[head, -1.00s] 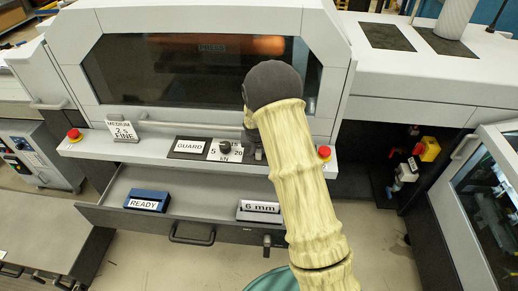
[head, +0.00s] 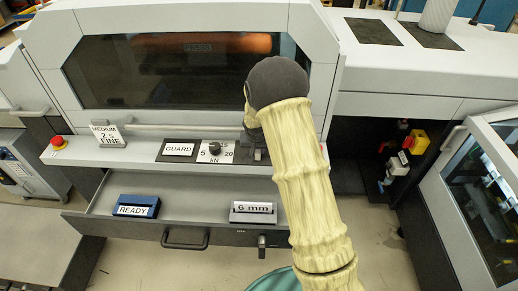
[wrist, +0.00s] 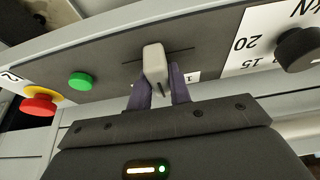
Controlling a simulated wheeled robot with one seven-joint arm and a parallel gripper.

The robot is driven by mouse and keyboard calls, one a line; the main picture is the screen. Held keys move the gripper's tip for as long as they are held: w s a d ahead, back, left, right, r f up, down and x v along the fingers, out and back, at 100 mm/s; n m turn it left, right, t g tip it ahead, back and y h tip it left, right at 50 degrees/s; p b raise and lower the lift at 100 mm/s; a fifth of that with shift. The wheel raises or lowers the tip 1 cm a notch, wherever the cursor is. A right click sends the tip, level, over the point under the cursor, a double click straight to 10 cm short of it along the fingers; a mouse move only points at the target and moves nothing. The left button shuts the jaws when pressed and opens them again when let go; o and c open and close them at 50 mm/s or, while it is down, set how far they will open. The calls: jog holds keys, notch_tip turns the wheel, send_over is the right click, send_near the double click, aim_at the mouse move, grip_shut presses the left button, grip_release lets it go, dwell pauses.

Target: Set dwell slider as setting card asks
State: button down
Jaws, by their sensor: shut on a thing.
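The setting card (head: 108,135) stands at the left of the machine's ledge and reads MEDIUM, 2 s, FINE. The dwell slider's pale knob (wrist: 155,64) sits on a thin dark slot in the dark panel in the wrist view. My gripper (wrist: 161,92) has its purple fingers shut on this knob, one on each side. A small white label (wrist: 193,76) with partly hidden marks lies beside the slot, so I cannot read the slider's setting.
A kN dial (head: 214,148) with a black knob is beside the GUARD label (head: 179,149). In the wrist view, a green button (wrist: 81,81) and red stop button (wrist: 39,101) are left of the slider. An open drawer (head: 185,222) below holds READY (head: 136,206) and 6 mm (head: 253,212) blocks.

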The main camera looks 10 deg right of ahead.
jog(key=c, duration=1.3)
grip_release()
jog(key=b+v, duration=0.4)
jog(key=v, duration=1.3)
jog(key=shift+s+a+r, duration=0.1)
jog(key=shift+s+r, duration=0.05)
jog(key=shift+s, duration=0.1)
jog(key=s+d+f+n, duration=0.1)
jog(key=s+f, duration=0.1)
jog(key=s, duration=0.5)
jog(key=s+d+f+g, duration=0.1)
jog(key=s+f, duration=0.1)
jog(key=s, duration=0.6)
jog(key=s+d+f+n+y, duration=0.1)
jog(key=s+f, duration=0.2)
jog(key=s, duration=0.4)
jog(key=shift+s+d+n+g, duration=0.25)
jog(key=shift+d+n+g, duration=0.05)
jog(key=shift+d, duration=0.05)
